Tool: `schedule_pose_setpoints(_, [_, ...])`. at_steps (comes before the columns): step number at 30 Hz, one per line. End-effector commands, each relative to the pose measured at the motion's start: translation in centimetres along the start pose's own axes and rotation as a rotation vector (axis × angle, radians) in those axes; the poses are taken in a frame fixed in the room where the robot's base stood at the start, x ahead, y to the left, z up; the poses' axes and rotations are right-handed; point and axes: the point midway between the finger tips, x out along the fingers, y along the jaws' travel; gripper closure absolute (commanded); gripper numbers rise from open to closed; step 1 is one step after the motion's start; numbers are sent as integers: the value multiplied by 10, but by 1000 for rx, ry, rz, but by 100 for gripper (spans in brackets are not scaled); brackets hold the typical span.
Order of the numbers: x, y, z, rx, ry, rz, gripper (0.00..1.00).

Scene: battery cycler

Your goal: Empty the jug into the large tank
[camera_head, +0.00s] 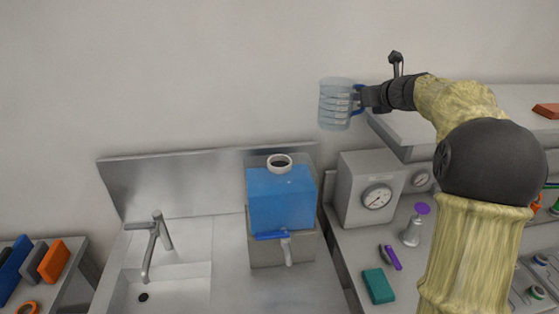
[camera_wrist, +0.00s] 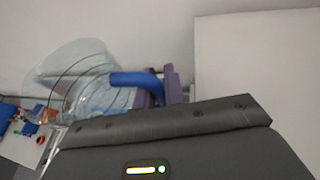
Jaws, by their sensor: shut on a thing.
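A clear jug (camera_head: 335,104) with a blue handle is held up in the air in front of the wall, roughly upright in the head view. My gripper (camera_head: 362,97) is shut on its handle. The jug also shows in the wrist view (camera_wrist: 92,85), with its blue handle (camera_wrist: 136,79) at the jaws. How much liquid the jug holds I cannot tell. The large tank (camera_head: 281,201) is a blue box with a round dark-centred opening (camera_head: 280,163) on top and a tap on its front. It stands on the counter, below and left of the jug, apart from it.
A sink with a grey faucet (camera_head: 155,240) lies left of the tank. A grey gauge box (camera_head: 365,190) stands right of it, below a shelf (camera_head: 400,133). A purple-topped flask (camera_head: 415,225) and a teal block (camera_head: 378,284) are on the right counter. The air above the tank is clear.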

Motion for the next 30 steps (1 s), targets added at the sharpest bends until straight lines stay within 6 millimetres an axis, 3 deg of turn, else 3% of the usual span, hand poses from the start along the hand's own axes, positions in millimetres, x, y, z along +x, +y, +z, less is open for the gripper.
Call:
schedule_pose_setpoints(18, [-23, 1, 57, -1, 0, 0, 100])
schedule_pose_setpoints(30, [-21, 5, 56, -4, 0, 6, 100])
